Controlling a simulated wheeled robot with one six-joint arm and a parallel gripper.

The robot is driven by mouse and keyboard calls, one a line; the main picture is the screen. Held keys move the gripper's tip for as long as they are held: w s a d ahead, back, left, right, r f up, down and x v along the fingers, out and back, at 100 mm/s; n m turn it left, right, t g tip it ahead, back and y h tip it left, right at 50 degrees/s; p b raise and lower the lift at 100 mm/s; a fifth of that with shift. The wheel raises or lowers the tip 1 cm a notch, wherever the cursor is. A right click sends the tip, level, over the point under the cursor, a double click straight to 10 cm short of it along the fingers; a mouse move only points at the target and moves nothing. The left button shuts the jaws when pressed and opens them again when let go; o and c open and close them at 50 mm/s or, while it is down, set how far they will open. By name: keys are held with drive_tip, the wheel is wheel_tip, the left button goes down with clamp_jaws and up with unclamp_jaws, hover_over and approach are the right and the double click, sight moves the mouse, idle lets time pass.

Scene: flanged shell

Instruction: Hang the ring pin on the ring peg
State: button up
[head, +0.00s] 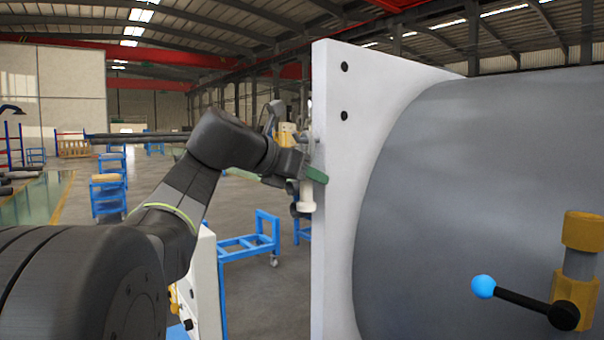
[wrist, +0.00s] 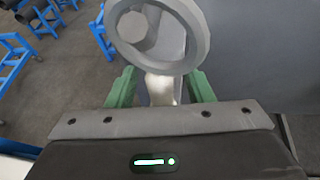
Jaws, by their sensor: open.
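In the wrist view, the ring pin shows as a grey ring (wrist: 197,38) with a pale shank (wrist: 160,88) between the green fingers of my gripper (wrist: 161,90). The fingers are open, one on each side of the shank, with gaps visible. A grey round-ended stub, seemingly the ring peg (wrist: 138,31), shows inside the ring's opening; I cannot tell whether the ring rests on it. In the head view, my gripper (head: 316,174) is at the left edge of the white flange plate, with a pale cylindrical piece (head: 306,196) just below it. The ring is not clear there.
The white flange plate (head: 335,250) and large grey shell (head: 470,190) fill the right side. A blue-knobbed lever (head: 483,287) and yellow clamp (head: 582,231) are at the shell's lower right. A blue wheeled stand (head: 250,243) stands on the floor behind.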

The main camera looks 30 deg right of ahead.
drive_tip(key=b+v, duration=0.1)
drive_tip(key=v, duration=1.2)
drive_tip(key=shift+s+a+r+b, duration=0.15)
drive_tip(key=shift+a+b, duration=0.2)
drive_tip(key=shift+b, duration=0.05)
drive_tip(key=p+x, duration=0.1)
drive_tip(key=x, duration=1.2)
drive_tip(key=shift+d+p, duration=0.4)
drive_tip(key=shift+a, duration=0.15)
